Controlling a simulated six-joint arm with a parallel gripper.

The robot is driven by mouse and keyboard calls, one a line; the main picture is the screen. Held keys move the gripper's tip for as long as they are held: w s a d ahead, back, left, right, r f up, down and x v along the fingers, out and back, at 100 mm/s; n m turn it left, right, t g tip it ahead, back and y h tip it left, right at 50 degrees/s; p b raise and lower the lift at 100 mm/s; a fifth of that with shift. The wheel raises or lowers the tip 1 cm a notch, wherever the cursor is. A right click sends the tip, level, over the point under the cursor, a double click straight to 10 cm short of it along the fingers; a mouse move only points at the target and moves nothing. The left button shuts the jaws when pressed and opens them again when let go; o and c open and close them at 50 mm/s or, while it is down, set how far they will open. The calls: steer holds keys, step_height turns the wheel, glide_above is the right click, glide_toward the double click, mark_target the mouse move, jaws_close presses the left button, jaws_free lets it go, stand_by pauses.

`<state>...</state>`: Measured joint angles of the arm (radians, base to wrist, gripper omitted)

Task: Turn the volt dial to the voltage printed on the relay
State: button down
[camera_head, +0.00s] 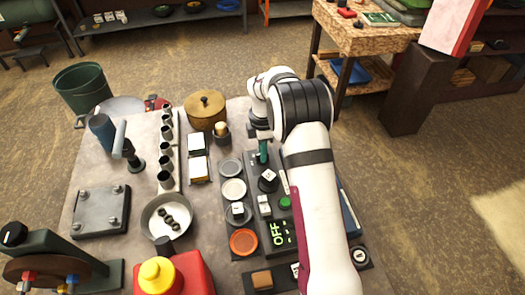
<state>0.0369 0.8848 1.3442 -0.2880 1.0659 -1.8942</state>
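A dark control panel (282,218) stands at the right of the bench, partly hidden behind my arm. Its green display reads OFF. A black knob with a pale top (268,181), which looks like the volt dial, sits on it above a green button (285,202). Its marks are too small to read. Small pale blocks (264,206) and (237,209) are nearby; I cannot tell which is the relay or read any printed voltage. My gripper (261,135) is beyond the knob, above a green upright part (263,151). Its fingers are too small and hidden to judge.
Left of the panel are round dishes, including an orange one (243,241).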

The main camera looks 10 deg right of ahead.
steer(key=shift+m, duration=0.3)
steer(key=m, duration=0.3)
steer(key=shift+m, duration=0.4)
steer(key=m, duration=0.4)
steer(key=shift+m, duration=0.3)
steer(key=m, duration=0.4)
steer(key=shift+m, duration=2.3)
steer(key=c, duration=0.9)
jaws_free()
steer(key=shift+o, duration=0.2)
